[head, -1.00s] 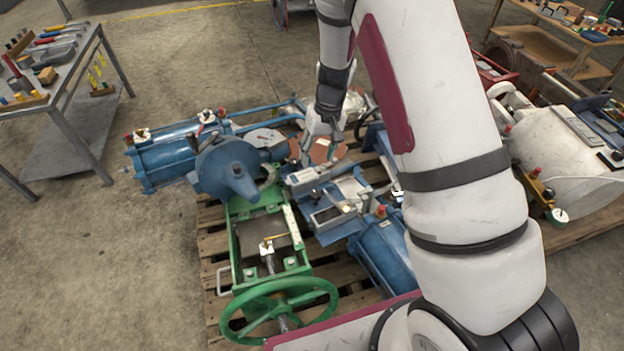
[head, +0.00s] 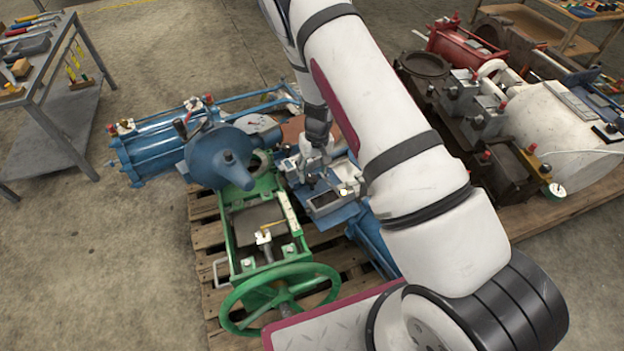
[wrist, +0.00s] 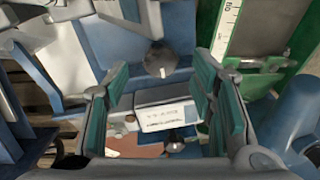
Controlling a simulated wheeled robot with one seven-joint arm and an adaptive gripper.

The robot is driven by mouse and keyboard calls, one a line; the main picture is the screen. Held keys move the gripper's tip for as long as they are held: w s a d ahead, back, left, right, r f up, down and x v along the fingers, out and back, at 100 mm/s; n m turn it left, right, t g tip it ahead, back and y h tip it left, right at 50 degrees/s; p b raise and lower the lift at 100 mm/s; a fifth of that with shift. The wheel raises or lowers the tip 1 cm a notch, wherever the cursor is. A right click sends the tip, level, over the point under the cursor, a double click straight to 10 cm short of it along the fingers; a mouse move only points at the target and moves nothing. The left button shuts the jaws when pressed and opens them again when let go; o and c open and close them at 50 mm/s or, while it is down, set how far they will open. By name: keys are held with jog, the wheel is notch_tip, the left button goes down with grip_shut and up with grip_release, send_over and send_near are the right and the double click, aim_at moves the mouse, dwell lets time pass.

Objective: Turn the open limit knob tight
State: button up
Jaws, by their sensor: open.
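My gripper (head: 312,178) is open, low over the blue actuator unit on the pallet. In the wrist view its two green-padded fingers (wrist: 160,82) stand apart. A grey round knob (wrist: 160,60) shows between and beyond the fingertips; I see no contact. A white label plate (wrist: 168,116) lies below it in the picture, its print too small to read. A second small dark knob (wrist: 175,143) shows under the plate, partly hidden. I cannot tell from the print which is the open limit knob.
A green frame with a handwheel (head: 280,297) stands close left of my gripper. A blue domed cylinder actuator (head: 222,158) stands beyond it. A second pallet (head: 560,213) with a white tank (head: 565,135) is at right. Bare floor lies at left.

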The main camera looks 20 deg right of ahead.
aim_at(312, 178)
jog(key=shift+a+f+b, duration=0.1)
jog(key=shift+f+b, duration=0.3)
jog(key=shift+f, duration=1.1)
jog(key=c, duration=1.1)
jog(key=shift+c, duration=0.2)
